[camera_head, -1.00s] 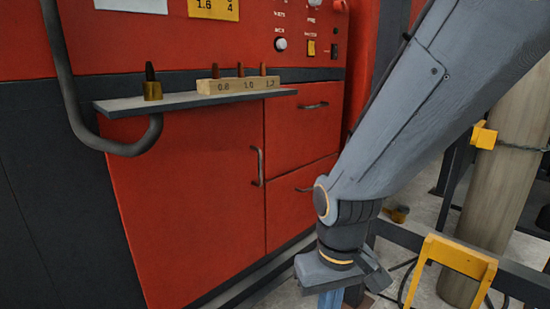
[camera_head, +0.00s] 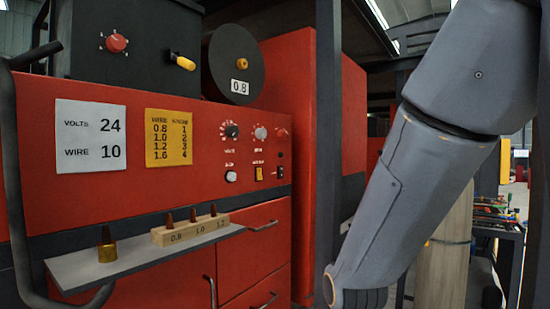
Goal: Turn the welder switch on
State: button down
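The red welder (camera_head: 200,110) fills the left and middle of the view. On the right of its front panel are a small yellow switch (camera_head: 259,174) and a small black switch (camera_head: 280,172). Their labels are too small to read, and I cannot tell which position either is in. Knobs for volts (camera_head: 232,131) and feed (camera_head: 260,132) sit above them, with a white knob (camera_head: 231,176) to the left. My arm comes down on the right, apart from the panel in the picture. My gripper is below the frame.
A shelf (camera_head: 75,272) juts from the welder's front, holding a brass nozzle (camera_head: 107,247) and a wooden block (camera_head: 190,231) with several tips. A bent dark handle (camera_head: 20,190) stands at the left. A dark post (camera_head: 327,110) rises between panel and arm. Drawers lie below.

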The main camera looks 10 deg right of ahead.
aim_at(283, 135)
jog(key=u, duration=0.9)
jog(key=i, duration=0.5)
jog(key=z, duration=0.6)
